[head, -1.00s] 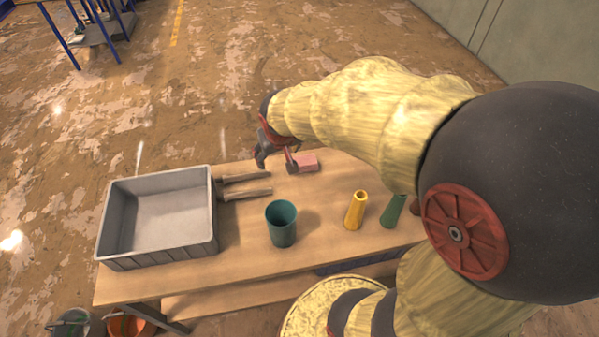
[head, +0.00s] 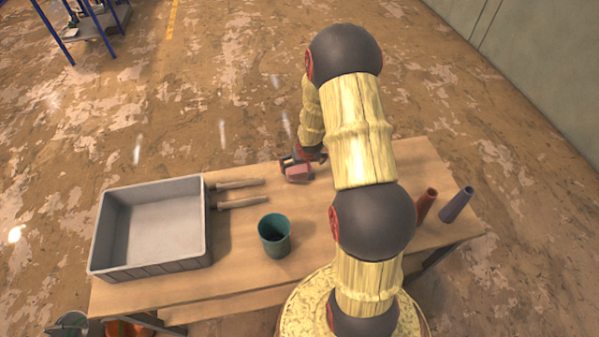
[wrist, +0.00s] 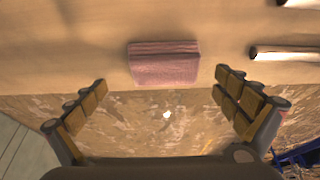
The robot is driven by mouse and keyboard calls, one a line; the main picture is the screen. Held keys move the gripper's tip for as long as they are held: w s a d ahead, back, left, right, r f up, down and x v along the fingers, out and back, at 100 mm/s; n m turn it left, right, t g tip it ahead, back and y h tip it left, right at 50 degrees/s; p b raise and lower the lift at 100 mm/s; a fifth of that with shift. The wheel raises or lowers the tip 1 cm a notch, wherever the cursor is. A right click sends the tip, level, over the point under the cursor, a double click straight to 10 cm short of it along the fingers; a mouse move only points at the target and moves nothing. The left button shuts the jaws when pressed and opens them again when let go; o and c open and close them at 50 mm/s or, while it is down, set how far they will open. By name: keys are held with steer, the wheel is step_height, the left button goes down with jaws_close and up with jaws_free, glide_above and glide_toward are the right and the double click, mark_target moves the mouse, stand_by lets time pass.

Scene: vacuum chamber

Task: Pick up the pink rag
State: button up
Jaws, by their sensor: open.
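The pink rag (wrist: 164,64) is a folded block lying on the wooden table near its far edge. In the wrist view it sits ahead of my gripper (wrist: 163,92), centred between the two spread fingers and beyond their tips. The fingers are open with nothing between them. In the head view the rag (head: 298,173) is partly covered by my gripper (head: 296,163), which is right at it on the far side. I cannot tell whether a finger touches it.
A grey bin (head: 152,228) stands at the table's left. Two tools with handles (head: 240,192) lie beside it. A teal cup (head: 274,236) stands in front of the rag. Bare table (head: 310,212) lies between.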

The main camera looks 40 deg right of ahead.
mark_target(300, 168)
steer(key=x, duration=0.1)
steer(key=b+x, duration=0.1)
steer(key=x, duration=0.1)
steer(key=b+x, duration=0.1)
steer(key=shift+a+f, duration=0.25)
steer(key=shift+a, duration=0.05)
steer(key=shift+w+d+f+b, duration=0.1)
steer(key=shift+w+f+b, duration=0.1)
steer(key=shift+f+b, duration=0.2)
steer(key=c, duration=0.3)
steer(key=c, duration=0.8)
steer(key=shift+c, duration=0.2)
steer(key=shift+r, duration=0.15)
